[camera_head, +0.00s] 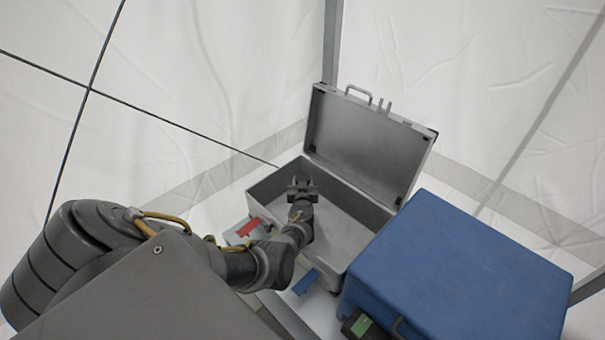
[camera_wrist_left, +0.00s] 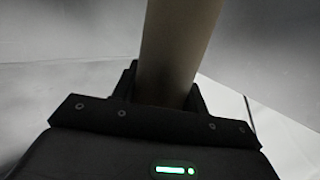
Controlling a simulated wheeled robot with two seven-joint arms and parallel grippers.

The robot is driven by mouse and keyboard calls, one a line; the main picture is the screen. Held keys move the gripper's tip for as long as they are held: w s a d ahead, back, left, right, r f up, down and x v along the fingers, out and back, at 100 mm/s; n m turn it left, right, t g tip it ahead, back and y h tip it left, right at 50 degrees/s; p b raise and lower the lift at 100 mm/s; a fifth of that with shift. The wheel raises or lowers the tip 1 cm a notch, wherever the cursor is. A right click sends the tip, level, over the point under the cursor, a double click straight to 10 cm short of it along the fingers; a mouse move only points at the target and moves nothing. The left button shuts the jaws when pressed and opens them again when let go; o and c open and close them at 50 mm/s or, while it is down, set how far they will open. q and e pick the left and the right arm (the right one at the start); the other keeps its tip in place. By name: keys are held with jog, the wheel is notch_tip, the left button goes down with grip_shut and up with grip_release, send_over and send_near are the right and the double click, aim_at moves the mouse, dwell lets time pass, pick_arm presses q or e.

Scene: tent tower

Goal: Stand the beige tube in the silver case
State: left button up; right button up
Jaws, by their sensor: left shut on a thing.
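The silver case (camera_head: 338,240) stands open in the head view, with its lid (camera_head: 368,140) raised at the back. My left gripper (camera_head: 299,184) is over the case's open inside, near its back left part. In the left wrist view the beige tube (camera_wrist_left: 176,45) is between the fingers of my left gripper, which is shut on it. The tube runs up out of the picture there, so its far end is hidden. I cannot make out the tube in the head view. My right gripper is not in view.
A closed blue case (camera_head: 465,265) stands close to the right of the silver case. A red piece (camera_head: 249,227) and a blue piece (camera_head: 306,282) show at the silver case's front. A dark object with a green patch (camera_head: 362,323) is at the bottom. White tent walls surround this.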

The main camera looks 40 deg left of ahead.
pick_arm(q)
jog(key=shift+f, duration=0.1)
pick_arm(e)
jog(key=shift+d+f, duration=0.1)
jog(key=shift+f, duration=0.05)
pick_arm(q)
jog(key=o, duration=0.8)
jog(key=shift+c, duration=0.2)
jog(key=shift+o, duration=1.4)
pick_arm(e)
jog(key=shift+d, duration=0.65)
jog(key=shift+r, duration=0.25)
